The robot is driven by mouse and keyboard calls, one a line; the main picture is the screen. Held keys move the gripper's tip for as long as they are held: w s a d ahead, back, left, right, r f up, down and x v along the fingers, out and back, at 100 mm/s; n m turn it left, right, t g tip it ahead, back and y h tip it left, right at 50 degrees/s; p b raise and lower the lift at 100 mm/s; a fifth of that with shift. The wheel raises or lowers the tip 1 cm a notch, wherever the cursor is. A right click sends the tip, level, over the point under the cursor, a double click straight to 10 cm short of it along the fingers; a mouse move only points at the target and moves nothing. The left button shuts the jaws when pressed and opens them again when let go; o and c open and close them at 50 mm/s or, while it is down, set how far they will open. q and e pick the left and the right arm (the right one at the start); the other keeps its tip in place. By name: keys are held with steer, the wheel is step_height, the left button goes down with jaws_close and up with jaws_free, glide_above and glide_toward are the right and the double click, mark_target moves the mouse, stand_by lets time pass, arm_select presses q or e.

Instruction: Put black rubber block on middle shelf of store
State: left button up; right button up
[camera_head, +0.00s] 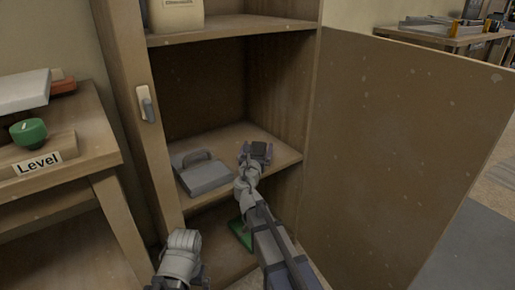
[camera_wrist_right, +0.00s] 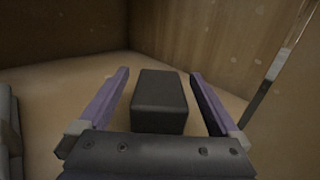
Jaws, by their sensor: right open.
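The black rubber block (camera_wrist_right: 160,98) lies on the middle shelf (camera_wrist_right: 60,100) of the store, between the fingers of my right gripper (camera_wrist_right: 160,92). The fingers are apart, with a gap on each side of the block. In the head view, the block (camera_head: 258,148) shows small and dark at the right gripper (camera_head: 257,153), near the right side of the middle shelf (camera_head: 232,137). My left arm shows at the bottom, in front of the store, but I cannot make out its fingers.
A grey tool with a handle (camera_head: 204,177) lies on the middle shelf, left of my right gripper. A pale container (camera_head: 177,16) stands on the upper shelf. A green thing (camera_head: 240,235) lies low inside. The door (camera_head: 400,140) stands open on the right. A bench labelled "Level" (camera_head: 40,160) is left.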

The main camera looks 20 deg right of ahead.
steer(key=v, duration=1.1)
steer(key=shift+s+a, duration=0.2)
steer(key=shift+s, duration=0.15)
